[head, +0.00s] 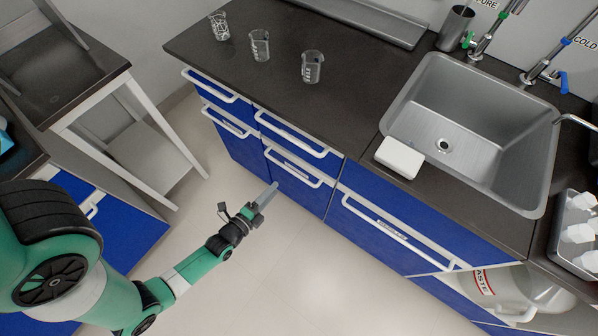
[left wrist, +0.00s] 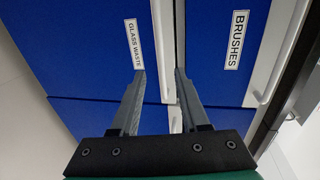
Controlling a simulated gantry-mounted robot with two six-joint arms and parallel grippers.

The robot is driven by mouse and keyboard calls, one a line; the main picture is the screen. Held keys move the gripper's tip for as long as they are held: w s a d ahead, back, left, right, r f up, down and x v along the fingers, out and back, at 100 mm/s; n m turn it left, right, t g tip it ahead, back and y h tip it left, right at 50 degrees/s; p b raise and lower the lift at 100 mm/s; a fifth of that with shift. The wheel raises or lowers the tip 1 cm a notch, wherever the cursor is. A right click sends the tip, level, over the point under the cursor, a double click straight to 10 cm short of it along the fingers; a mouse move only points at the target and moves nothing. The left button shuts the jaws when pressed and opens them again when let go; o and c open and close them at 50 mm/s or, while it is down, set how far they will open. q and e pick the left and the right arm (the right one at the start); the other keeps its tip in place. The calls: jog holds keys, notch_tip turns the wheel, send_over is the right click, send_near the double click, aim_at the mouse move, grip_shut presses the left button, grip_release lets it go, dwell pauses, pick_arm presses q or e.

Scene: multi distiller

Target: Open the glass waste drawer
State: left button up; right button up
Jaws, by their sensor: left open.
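The glass waste drawer is a blue front with a white "GLASS WASTE" label (left wrist: 134,43) in the left wrist view. In the head view, the lower middle drawer (head: 292,184) with a white bar handle (head: 294,168) appears to be this one, and it looks closed. My left gripper (head: 268,191) is in front of that drawer, fingers pointing at it. In the left wrist view my left gripper (left wrist: 160,74) is open, with the white handle (left wrist: 162,35) seen between its fingertips. I cannot tell whether they touch it. My right gripper is not in view.
The "BRUSHES" drawer (left wrist: 215,80) lies beside it in the left wrist view. Beakers (head: 312,67) stand on the dark counter (head: 240,95), left of the sink (head: 480,130). A white table frame (head: 150,140) stands at left. The floor (head: 300,270) before the drawers is clear.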

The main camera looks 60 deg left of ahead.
aim_at(293, 172)
pick_arm(q)
jog(key=b+x, duration=0.2)
jog(key=x, duration=0.3)
jog(key=b+x, duration=0.2)
jog(key=x, duration=0.4)
jog(key=shift+w+d, duration=0.2)
grip_shut()
dwell(0.8)
